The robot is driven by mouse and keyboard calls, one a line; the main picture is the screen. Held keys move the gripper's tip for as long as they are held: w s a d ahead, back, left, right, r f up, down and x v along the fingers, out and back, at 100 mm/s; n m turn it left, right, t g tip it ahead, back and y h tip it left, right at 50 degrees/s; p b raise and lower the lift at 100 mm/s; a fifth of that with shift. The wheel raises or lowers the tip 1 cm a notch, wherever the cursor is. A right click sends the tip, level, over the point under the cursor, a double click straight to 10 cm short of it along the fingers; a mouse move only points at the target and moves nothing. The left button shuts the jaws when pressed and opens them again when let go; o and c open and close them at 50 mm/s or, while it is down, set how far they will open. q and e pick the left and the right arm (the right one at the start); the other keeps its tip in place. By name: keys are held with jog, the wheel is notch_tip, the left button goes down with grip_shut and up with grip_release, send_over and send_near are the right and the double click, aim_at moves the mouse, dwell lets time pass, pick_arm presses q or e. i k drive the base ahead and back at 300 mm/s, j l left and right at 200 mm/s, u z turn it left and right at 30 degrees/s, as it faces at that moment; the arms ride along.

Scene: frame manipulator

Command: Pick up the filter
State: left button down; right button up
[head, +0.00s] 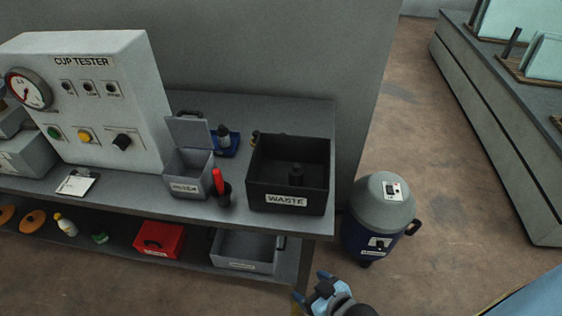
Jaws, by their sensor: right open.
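No part in view is clearly recognisable as a filter. A small dark bottle-like item stands by a blue holder (231,143) behind the grey lidded bin (187,186). My right gripper (311,286) is at the bottom centre, in front of the bench's right end. It is open, with nothing seen between its fingers, and apart from the bench items. My left gripper is not in view.
A CUP TESTER panel (103,101) stands left on the bench. A red-handled tool in a dark cup (223,194) is beside the WASTE box. A red box (159,240) and grey bin (243,250) sit below.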

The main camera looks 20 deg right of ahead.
aim_at(222, 132)
jog(key=l+u, duration=0.45)
jog(key=l, duration=1.4)
jog(key=i, duration=0.05)
